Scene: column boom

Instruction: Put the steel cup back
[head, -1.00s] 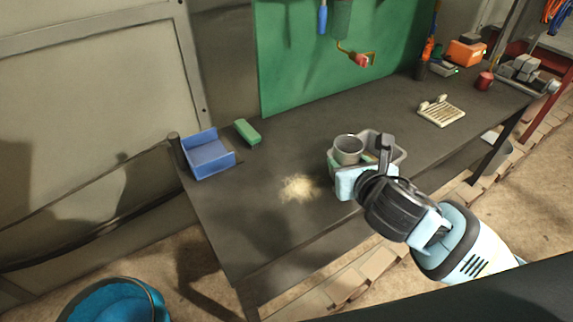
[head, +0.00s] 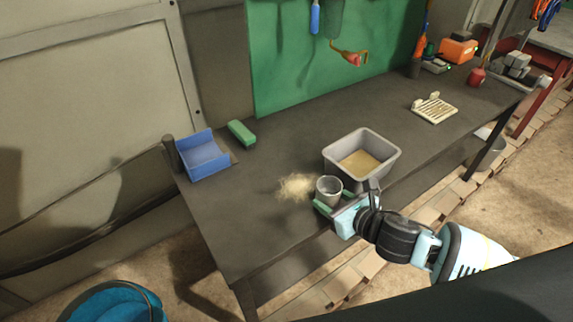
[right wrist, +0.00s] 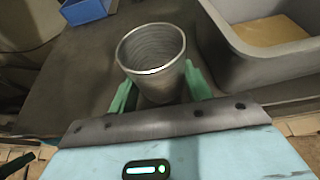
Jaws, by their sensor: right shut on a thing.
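The steel cup (head: 328,188) is upright at the front part of the dark workbench (head: 285,235), left of the grey bin. My right gripper (head: 333,203) is shut on the cup, with its green fingers on either side. In the right wrist view the cup (right wrist: 152,58) stands between the fingers (right wrist: 160,92), its open mouth up and its inside looking empty. I cannot tell whether its base touches the bench. My left gripper is not in view.
A grey bin (head: 335,160) with tan powder inside stands just right of the cup. A tan powder pile (head: 295,187) lies to its left. A blue dustpan-like tray (head: 204,160) and a green block (head: 242,133) are at the left end. A slatted rack (head: 434,109) stands further right.

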